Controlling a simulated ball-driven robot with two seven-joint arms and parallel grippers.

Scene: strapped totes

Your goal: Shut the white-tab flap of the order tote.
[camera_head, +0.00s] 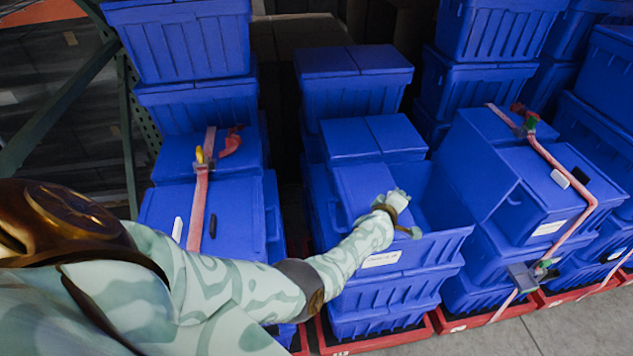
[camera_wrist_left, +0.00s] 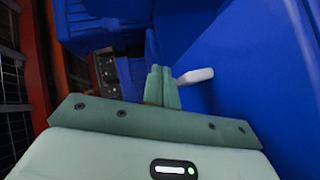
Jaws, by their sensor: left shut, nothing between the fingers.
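The order tote (camera_head: 447,248) is the open blue tote in the middle of the head view, with a white label on its front. Its left half is covered by a blue flap (camera_head: 362,188); its right half is open onto a dark blue inside. My left gripper (camera_head: 403,212) is over the tote by that flap's right edge. In the left wrist view its fingers (camera_wrist_left: 162,84) are together and empty. The white tab (camera_wrist_left: 196,75) sticks out from a large blue panel (camera_wrist_left: 250,62) just right of the fingertips; I cannot tell whether they touch. The tab is not discernible in the head view.
A strapped blue tote (camera_head: 235,208) stands at left, and another strapped tote (camera_head: 540,196) at right with a pink strap and buckle. More blue totes (camera_head: 352,85) stack behind. Red pallets (camera_head: 375,343) lie below, with grey floor (camera_head: 500,335) in front.

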